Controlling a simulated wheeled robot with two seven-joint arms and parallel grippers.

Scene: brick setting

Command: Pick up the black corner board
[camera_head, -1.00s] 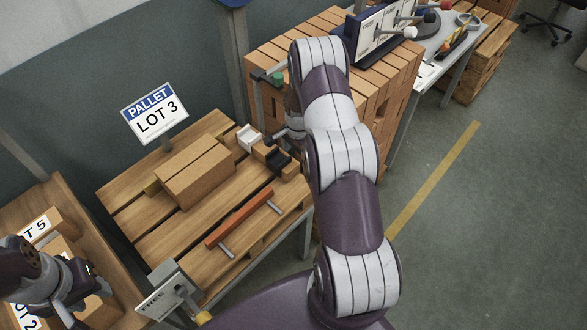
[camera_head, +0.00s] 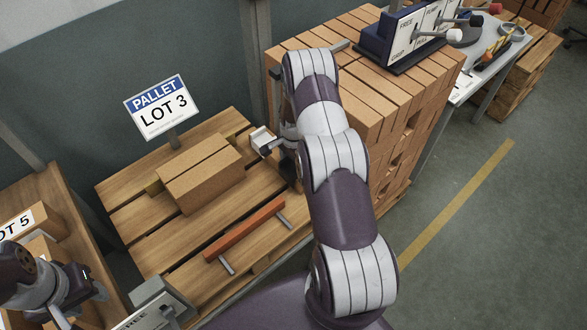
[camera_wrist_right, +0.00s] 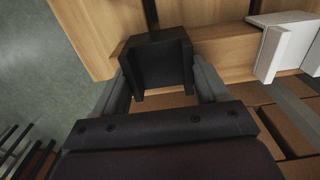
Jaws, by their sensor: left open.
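The black corner board (camera_wrist_right: 160,65) is in the right wrist view, set over the edge of a wooden plank. My right gripper (camera_wrist_right: 165,88) has one finger on each side of it; I cannot tell whether the fingers press on it. My left gripper (camera_head: 82,308) is open at the lower left, far from the boards.
The pallet (camera_head: 185,240) holds brown boxes (camera_head: 203,178), a LOT 3 sign (camera_head: 161,108) and an orange bar (camera_head: 244,231). A brick stack (camera_head: 350,70) stands close to my right arm. Floor at the right (camera_head: 500,210) is open.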

